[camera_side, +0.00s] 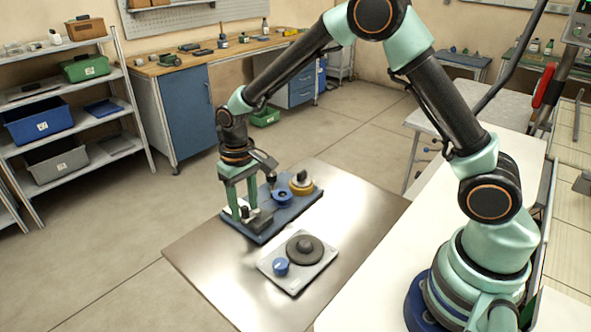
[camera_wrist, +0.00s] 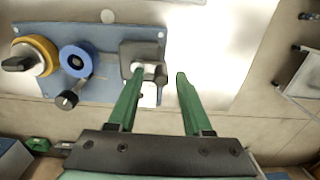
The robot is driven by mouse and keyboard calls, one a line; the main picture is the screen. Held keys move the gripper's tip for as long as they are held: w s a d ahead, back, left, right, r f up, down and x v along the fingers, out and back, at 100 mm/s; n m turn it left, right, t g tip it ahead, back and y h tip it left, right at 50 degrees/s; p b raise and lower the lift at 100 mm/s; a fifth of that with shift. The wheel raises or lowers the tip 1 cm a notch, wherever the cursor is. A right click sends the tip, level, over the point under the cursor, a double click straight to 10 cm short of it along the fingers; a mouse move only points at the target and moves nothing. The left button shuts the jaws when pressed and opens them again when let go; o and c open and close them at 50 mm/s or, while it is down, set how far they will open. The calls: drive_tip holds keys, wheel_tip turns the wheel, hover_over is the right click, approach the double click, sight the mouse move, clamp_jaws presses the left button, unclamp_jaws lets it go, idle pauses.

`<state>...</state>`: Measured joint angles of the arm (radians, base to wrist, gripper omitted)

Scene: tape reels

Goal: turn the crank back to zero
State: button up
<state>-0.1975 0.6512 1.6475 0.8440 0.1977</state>
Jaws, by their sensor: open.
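The crank is a blue hub (camera_side: 283,197) with a short arm and an upright black handle (camera_side: 271,180), mounted on a blue-grey plate (camera_side: 285,220). In the wrist view the blue hub (camera_wrist: 78,60) sits left of my gripper, its black handle (camera_wrist: 67,99) pointing down-left. My gripper (camera_side: 246,212) points down over the near-left end of the plate. It is open and empty in the wrist view (camera_wrist: 160,74), with a dark block (camera_wrist: 142,53) bearing a pale part by its left finger. I cannot tell if they touch. No zero mark is readable.
A yellow reel with a black knob (camera_side: 301,184) stands beside the crank. A separate light-grey plate (camera_side: 294,279) carries a black disc (camera_side: 304,249) and a blue knob (camera_side: 281,266). The metal table (camera_side: 215,255) is otherwise clear.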

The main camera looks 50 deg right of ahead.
drive_tip(key=shift+r, duration=3.35)
drive_tip(key=shift+s+d+r, duration=0.1)
drive_tip(key=shift+r, duration=0.1)
drive_tip(key=s+d+r+t, duration=0.2)
drive_tip(key=s+d+r, duration=0.2)
drive_tip(key=s+r, duration=0.2)
drive_tip(key=s+d+r+t, duration=0.3)
drive_tip(key=s+r, duration=0.3)
drive_tip(key=s, duration=0.4)
drive_tip(key=shift+d+t, duration=0.3)
drive_tip(key=shift+d, duration=0.6)
drive_tip(key=shift+r, duration=0.1)
